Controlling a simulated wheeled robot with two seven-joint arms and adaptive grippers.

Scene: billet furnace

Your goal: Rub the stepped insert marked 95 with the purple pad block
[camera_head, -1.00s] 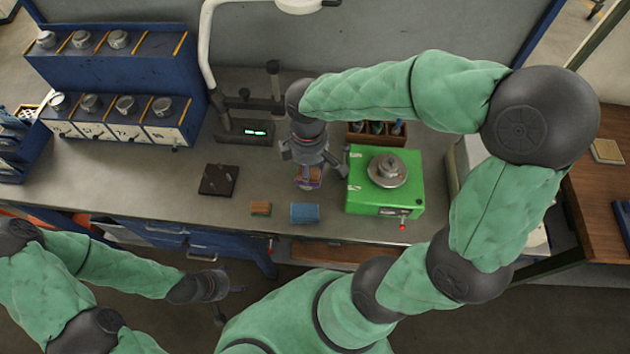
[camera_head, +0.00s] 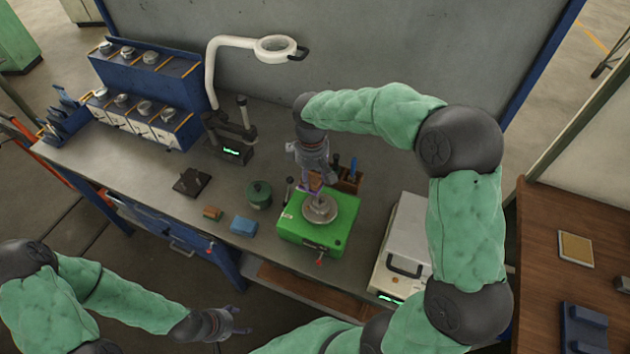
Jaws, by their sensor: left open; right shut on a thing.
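My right gripper (camera_head: 312,178) is shut on the purple pad block (camera_head: 312,188), of which only a small part shows below the fingers. It points down at the round metal stepped insert (camera_head: 321,205), which sits on a disc on top of the green box (camera_head: 300,229). The block is at the insert's upper left; I cannot tell whether they touch. No number can be read on the insert. My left gripper (camera_head: 238,322) is open and empty, low in front of the bench.
A blue block (camera_head: 243,226), a small brown block (camera_head: 212,213) and a dark green pot (camera_head: 259,194) stand left of the green box. A tool holder (camera_head: 346,180) is behind it, and a white device (camera_head: 403,245) to its right. A blue rack (camera_head: 150,75) holds several metal parts.

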